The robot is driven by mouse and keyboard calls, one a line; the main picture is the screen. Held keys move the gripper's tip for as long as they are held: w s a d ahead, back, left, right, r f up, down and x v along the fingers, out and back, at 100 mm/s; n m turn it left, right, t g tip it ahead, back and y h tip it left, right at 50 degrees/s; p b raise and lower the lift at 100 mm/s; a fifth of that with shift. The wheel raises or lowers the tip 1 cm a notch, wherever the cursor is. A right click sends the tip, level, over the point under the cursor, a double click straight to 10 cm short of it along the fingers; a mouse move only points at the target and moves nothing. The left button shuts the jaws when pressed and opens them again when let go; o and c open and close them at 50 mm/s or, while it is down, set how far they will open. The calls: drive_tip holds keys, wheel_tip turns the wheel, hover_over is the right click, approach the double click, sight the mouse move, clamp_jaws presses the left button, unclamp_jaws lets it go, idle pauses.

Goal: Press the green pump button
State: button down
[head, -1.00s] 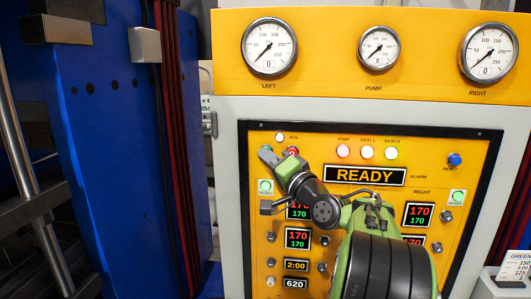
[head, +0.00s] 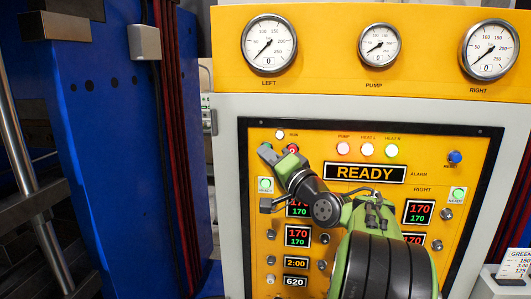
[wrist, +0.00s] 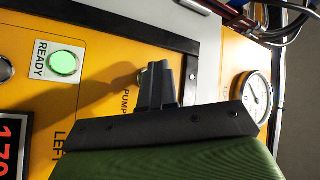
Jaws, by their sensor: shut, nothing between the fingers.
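My gripper (head: 268,153) is at the upper left of the yellow control panel (head: 460,145), its fingers together and empty. In the wrist view my gripper (wrist: 162,72) has its fingertips close in front of a round button beside the "PUMP" label. In the head view the gripper covers that spot, and a red button (head: 293,149) shows just right of the fingers.
A lit green READY button (head: 265,185) sits below the gripper; it is also in the wrist view (wrist: 64,63). Lit lamps (head: 367,149) and a READY display (head: 365,173) are to the right. Three gauges (head: 379,45) are above. A blue press frame (head: 125,150) stands left.

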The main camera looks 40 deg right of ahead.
drive_tip(key=shift+s+a+f+b, duration=0.1)
drive_tip(key=shift+s+a+b, duration=0.25)
drive_tip(key=shift+s+a, duration=0.2)
drive_tip(key=shift+s+a+b, duration=0.65)
drive_tip(key=shift+s+a, duration=0.1)
drive_tip(key=shift+a, duration=0.3)
drive_tip(key=shift+s+a+b, duration=0.6)
drive_tip(key=shift+s+a, duration=0.1)
drive_tip(key=shift+a, duration=0.3)
drive_tip(key=a+f+n+g+y, duration=0.2)
drive_tip(key=a+f+n+g, duration=0.2)
drive_tip(key=a+f, duration=0.45)
drive_tip(key=a+f+n+g+y, duration=0.1)
drive_tip(key=a+f+n+g, duration=0.35)
drive_tip(key=a, duration=0.75)
drive_tip(key=s+a+f+n+g, duration=0.2)
drive_tip(key=s+f, duration=0.4)
drive_tip(key=s, duration=0.3)
drive_tip(key=s+a+f+n+g, duration=0.2)
drive_tip(key=s+f+g, duration=0.2)
drive_tip(key=s+f, duration=0.3)
drive_tip(key=shift+s+a+n, duration=0.25)
drive_tip(key=shift+s+n, duration=0.1)
drive_tip(key=shift+s, duration=0.75)
